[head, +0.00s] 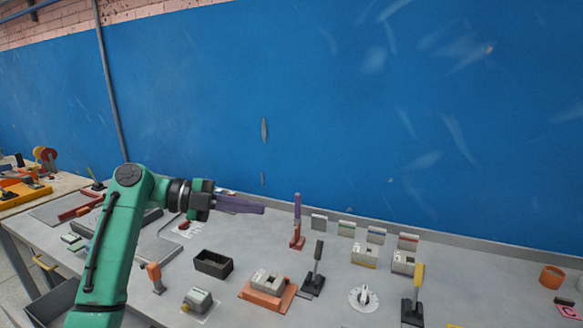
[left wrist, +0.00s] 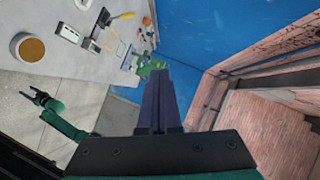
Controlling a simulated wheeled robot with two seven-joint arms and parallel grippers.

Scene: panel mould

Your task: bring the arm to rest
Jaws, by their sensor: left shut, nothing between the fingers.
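My left arm comes in from the left in the head view. Its gripper (head: 262,208) is shut and empty, with purple fingers held level above the back of the grey table. In the left wrist view the shut fingers (left wrist: 159,100) lie side by side with nothing between them. A green arm with a small dark gripper, my right gripper (left wrist: 40,98), shows at the left of the left wrist view.
The grey table (head: 230,300) carries a black open box (head: 212,263), an orange-based block (head: 268,287), a red-based upright handle (head: 297,225), a black lever (head: 315,270), a white dial (head: 363,297), a yellow-handled lever (head: 414,295) and an orange cup (head: 551,277). A blue wall (head: 330,110) stands behind.

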